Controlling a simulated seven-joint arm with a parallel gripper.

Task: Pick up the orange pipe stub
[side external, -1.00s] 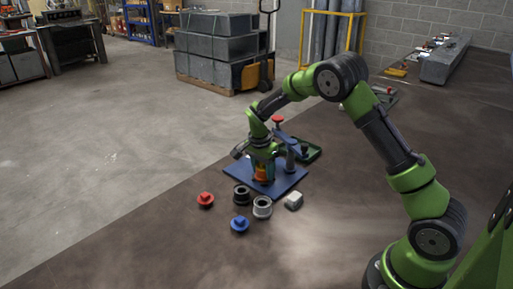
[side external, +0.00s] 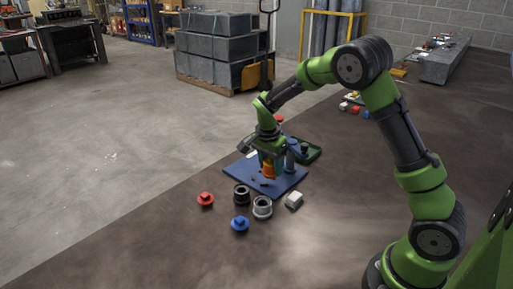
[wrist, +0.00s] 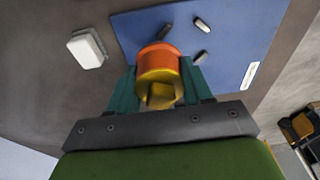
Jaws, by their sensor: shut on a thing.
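The orange pipe stub (wrist: 158,62) is between the two teal fingers of my gripper (wrist: 160,85) in the wrist view. Its body is orange, with a yellow, hollow-looking end facing the camera. My gripper is shut on it. In the side view the stub (side external: 269,172) hangs under my gripper (side external: 268,163), over the blue plate (side external: 290,182). It looks a little above the plate, with short dark pegs showing on the plate beside it. The fingers hide part of the stub in the side view.
A red flanged part (side external: 205,199), a blue one (side external: 240,224), a black ring (side external: 242,196), a grey ring (side external: 262,208) and a white block (side external: 294,200) stand in front of the plate.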

